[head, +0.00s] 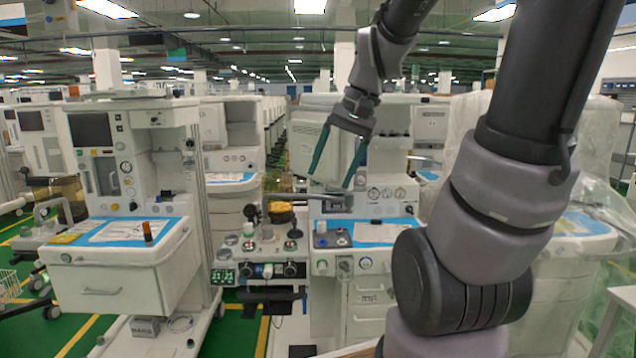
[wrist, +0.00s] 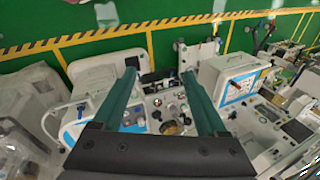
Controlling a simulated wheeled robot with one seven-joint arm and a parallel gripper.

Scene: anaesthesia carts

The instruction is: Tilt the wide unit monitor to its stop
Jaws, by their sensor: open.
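A pale, boxy panel (head: 303,147), which looks like the monitor of the middle unit (head: 385,208), stands above that unit in the head view. Its screen face is not visible, and I cannot tell its tilt. My gripper (head: 330,180) hangs in front of the panel with its two green fingers spread and pointing down. The fingers cover part of the panel; I cannot tell whether they touch it. In the wrist view my gripper (wrist: 160,68) is open, with no object clearly held between the fingers. I cannot surely pick out the monitor there.
A white cart (head: 120,268) with a dark screen (head: 90,130) and a blue-topped work surface stands at the left. Knobs and a yellow-topped part (head: 281,213) sit left of the middle unit. Plastic-wrapped equipment (head: 590,150) is at the right. Green floor (head: 240,335) shows between carts.

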